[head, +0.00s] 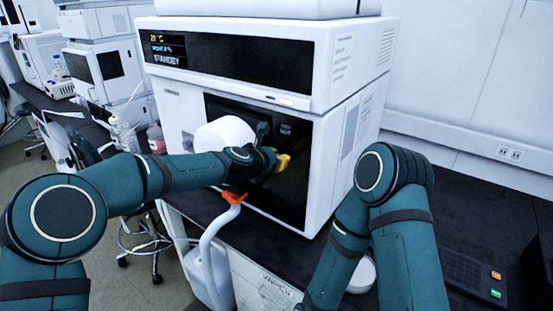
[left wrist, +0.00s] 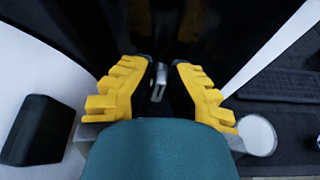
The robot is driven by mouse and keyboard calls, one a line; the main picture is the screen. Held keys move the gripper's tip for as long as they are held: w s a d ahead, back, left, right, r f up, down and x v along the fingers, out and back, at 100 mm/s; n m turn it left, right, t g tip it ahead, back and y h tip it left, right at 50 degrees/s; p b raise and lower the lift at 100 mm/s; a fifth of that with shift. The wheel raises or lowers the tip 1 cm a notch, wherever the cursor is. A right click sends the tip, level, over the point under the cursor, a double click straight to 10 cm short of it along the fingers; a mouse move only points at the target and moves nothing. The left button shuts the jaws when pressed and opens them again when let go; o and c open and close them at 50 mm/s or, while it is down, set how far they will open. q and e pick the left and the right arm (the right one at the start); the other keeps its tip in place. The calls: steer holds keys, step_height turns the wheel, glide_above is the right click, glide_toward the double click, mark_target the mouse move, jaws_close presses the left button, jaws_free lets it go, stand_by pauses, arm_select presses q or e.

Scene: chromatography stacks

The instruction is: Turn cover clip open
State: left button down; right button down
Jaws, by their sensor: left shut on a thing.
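The cover clip (left wrist: 158,82) is a small grey metal tab on a glossy black cover, seen in the left wrist view between the yellow fingers. The black cover (head: 308,190) is on the front of a white instrument (head: 340,125). My left gripper (head: 283,161) is at this cover and is shut on the clip; its fingers also show in the left wrist view (left wrist: 161,70). In the head view the gripper hides the clip, so its turn is hard to tell there. My right gripper is not in view; only my right arm shows.
An orange-red cap (head: 233,198) with a white hose sits below my left forearm, by a white container (head: 209,275). A round white item (head: 362,275) lies on the dark bench near my right arm. A keypad device (head: 470,268) is at right.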

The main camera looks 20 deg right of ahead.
arm_select(q)
steer(key=shift+s+d+f+m+t+y+b, duration=0.2)
steer(key=shift+m+t+b, duration=0.3)
steer(key=shift+m+t, duration=1.1)
steer(key=shift+s+d+f+m+t+y+b, duration=0.15)
steer(key=shift+f+m+t+y+b, duration=0.3)
steer(key=shift+m, duration=2.1)
steer(key=shift+s+d+f+m+t+y+b, duration=0.15)
steer(key=shift+m+t+b, duration=0.35)
steer(key=shift+m+t, duration=1.2)
steer(key=shift+r+m+g, duration=0.1)
steer(key=shift+m+g, duration=0.15)
steer(key=shift+m, duration=0.2)
steer(key=c, duration=1)
jaws_free()
steer(key=shift+s, duration=0.1)
steer(key=v, duration=1.2)
steer(key=shift+a, duration=0.1)
